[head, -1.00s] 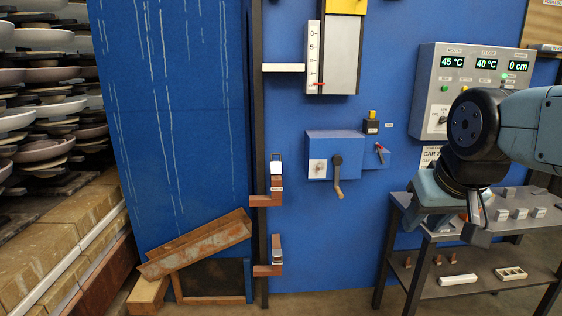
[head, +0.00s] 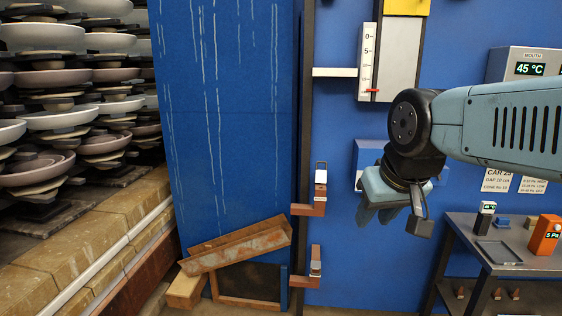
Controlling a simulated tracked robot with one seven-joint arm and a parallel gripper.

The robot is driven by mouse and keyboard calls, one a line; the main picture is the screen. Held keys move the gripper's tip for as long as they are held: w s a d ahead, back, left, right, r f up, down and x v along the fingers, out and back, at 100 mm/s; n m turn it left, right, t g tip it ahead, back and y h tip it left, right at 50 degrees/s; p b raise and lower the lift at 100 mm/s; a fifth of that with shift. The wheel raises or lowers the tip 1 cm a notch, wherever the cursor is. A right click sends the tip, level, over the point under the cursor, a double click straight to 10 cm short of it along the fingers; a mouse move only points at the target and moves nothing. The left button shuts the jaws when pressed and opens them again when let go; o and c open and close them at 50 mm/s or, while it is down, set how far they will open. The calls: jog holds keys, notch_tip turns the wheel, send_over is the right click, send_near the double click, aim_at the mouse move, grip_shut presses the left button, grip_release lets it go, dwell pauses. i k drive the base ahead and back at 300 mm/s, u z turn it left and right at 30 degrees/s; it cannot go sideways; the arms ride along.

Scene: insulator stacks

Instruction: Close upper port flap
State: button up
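The upper port fitting (head: 320,191) sits on the dark vertical post (head: 304,150). I cannot tell which piece is the flap. A similar lower fitting (head: 315,262) sits below it, with its own brown bracket. My gripper (head: 382,212) hangs to the right of the upper fitting, apart from it in the picture. Its fingers are foreshortened, so I cannot tell whether they are open; I see nothing held.
My gripper partly hides a blue wall box (head: 364,158). A white bar (head: 335,72) and a scale (head: 367,60) are above. Rusty planks (head: 240,248) lean low at left. Stacked insulators (head: 70,120) stand far left. A shelf table (head: 478,240) with instruments is right.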

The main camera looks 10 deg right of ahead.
aim_at(321, 174)
jog(key=u, duration=0.55)
jog(key=i, duration=1.25)
jog(key=z, duration=0.05)
